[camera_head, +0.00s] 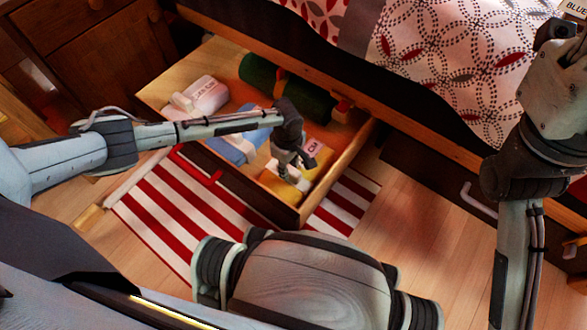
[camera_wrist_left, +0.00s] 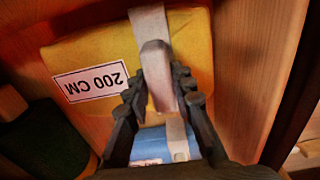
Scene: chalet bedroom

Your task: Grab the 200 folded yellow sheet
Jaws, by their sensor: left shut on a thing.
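The folded yellow sheet (camera_head: 272,184) lies in the right end of the open drawer, and it fills much of the left wrist view (camera_wrist_left: 100,48). A white label (camera_wrist_left: 90,83) on it reads "200 CM", upside down in the wrist view. A pale band (camera_wrist_left: 150,28) wraps around the sheet. My left gripper (camera_head: 291,172) reaches down into the drawer. Its two dark fingers (camera_wrist_left: 163,95) are shut on the yellow sheet at its band. The exact contact is partly hidden by the fingers.
The open drawer (camera_head: 213,169) under the bed also holds a blue folded sheet (camera_head: 232,150), a white bundle (camera_head: 203,95) and a dark green roll (camera_head: 285,88). Its wooden walls stand close around the yellow sheet. A red-and-white striped rug (camera_head: 165,215) lies in front.

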